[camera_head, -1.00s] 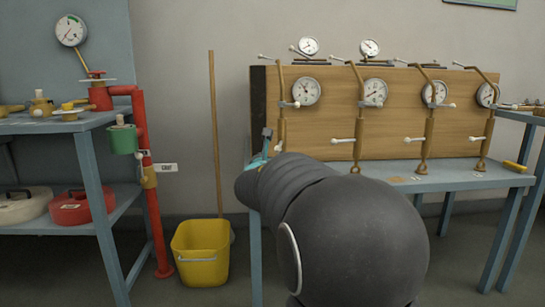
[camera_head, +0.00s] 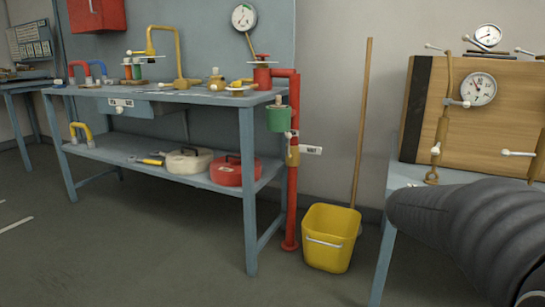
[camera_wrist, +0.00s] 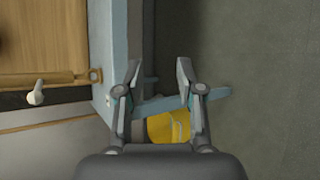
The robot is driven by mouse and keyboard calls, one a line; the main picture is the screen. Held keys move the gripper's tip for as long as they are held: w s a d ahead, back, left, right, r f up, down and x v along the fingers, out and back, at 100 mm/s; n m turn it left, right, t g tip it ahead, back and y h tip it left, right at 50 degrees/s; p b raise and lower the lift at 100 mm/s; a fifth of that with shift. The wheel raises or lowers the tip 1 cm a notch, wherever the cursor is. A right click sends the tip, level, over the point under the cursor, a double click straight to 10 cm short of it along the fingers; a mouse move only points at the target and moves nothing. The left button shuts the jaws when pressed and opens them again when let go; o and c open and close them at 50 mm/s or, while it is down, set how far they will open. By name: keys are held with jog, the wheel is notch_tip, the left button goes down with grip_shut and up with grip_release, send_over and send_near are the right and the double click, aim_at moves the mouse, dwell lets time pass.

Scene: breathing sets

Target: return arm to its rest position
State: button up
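My gripper (camera_wrist: 158,78) shows in the wrist view with its two fingers apart and nothing between the fingertips. It points down past the edge of a blue-grey table, over the dark floor. In the head view only my dark, ribbed arm shows, at the lower right in front of the table with the gauge board; the gripper itself is hidden or out of the picture there.
A yellow bucket (camera_head: 330,238) stands on the floor beside a red pipe (camera_head: 293,200); it also shows in the wrist view (camera_wrist: 169,127). A wooden pole (camera_head: 362,120) leans behind it. A gauge board (camera_head: 420,110) stands right. A blue-grey workbench (camera_head: 248,190) stands left, with open floor before it.

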jog(key=s+a+f+m+g+y+p, duration=0.3)
jog(key=s+a+m+y, duration=0.5)
jog(key=s+a, duration=0.75)
jog(key=s+a+r+m+t+y+p, duration=0.2)
jog(key=s+a+r+p, duration=0.4)
jog(key=a, duration=0.4)
jog(key=shift+s+r+t+y, duration=0.3)
jog(key=shift+s+r+t, duration=0.2)
jog(key=shift+t, duration=0.1)
jog(key=shift+a, duration=0.15)
